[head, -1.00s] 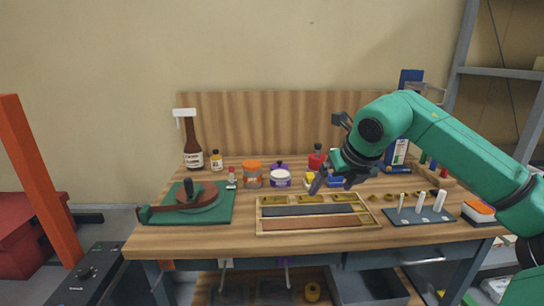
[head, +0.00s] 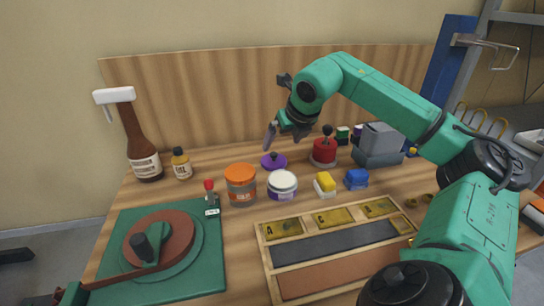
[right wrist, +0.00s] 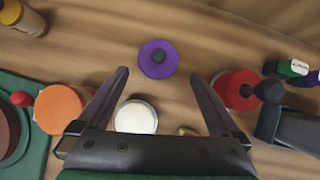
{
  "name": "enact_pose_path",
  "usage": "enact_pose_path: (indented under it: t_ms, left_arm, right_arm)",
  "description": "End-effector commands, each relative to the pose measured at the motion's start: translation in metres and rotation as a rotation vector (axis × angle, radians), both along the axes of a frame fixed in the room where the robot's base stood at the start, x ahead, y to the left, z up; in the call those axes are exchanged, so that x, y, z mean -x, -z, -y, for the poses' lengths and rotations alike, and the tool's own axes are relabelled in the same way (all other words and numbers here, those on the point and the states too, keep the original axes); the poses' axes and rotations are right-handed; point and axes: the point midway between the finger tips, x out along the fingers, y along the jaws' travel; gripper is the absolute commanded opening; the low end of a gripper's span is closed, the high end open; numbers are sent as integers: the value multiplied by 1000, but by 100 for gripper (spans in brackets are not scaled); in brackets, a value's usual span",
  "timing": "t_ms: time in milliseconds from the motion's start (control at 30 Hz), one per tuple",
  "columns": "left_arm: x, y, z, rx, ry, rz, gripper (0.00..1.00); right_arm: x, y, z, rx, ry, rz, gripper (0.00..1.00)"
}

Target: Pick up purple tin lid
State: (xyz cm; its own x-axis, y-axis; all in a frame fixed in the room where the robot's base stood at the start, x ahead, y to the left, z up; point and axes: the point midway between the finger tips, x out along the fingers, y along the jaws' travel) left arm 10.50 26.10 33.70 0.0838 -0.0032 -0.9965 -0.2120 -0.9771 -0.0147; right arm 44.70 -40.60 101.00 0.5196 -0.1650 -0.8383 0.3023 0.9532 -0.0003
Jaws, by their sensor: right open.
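The purple tin lid (head: 273,160) is a flat disc with a dark knob, lying on the bench behind the white-topped tin (head: 282,185). In the right wrist view the lid (right wrist: 158,58) lies just beyond the fingertips, roughly centred between them. My right gripper (head: 285,140) is open and empty, above and slightly right of the lid in the head view. Its two fingers (right wrist: 160,78) spread wide in the wrist view, apart from the lid. The white tin top (right wrist: 136,117) shows between the fingers. My left gripper is not in view.
An orange-lidded jar (head: 241,185) stands left of the white tin. A red tin with a dark knob (head: 324,150) stands right of the lid. A wooden backboard (head: 220,100) rises behind. Bare bench surrounds the lid.

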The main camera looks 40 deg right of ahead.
Motion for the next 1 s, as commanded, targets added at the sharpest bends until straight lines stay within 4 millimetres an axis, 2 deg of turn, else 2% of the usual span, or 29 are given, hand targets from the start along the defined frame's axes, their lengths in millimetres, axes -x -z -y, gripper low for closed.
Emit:
enact_pose_path:
  t_ms: [167, 367, 500, 700, 733, 867, 1000]
  left_arm:
    - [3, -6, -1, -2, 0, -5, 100]
    - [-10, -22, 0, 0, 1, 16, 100]
    - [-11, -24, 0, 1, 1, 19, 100]
    - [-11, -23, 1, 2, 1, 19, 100]
    - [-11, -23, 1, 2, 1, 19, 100]
    - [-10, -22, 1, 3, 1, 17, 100]
    - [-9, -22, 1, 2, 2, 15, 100]
  right_arm:
    - [-17, 27, 5, -2, 0, -2, 100]
    - [-35, 51, 8, -4, -1, -3, 100]
    - [-46, 71, 12, -2, 0, -1, 100]
    - [-47, 74, 12, 1, 1, 0, 100]
    - [-47, 74, 12, 1, 1, 0, 92]
    - [-47, 73, 12, 0, 0, 0, 43]
    - [-47, 73, 12, 0, 0, 0, 41]
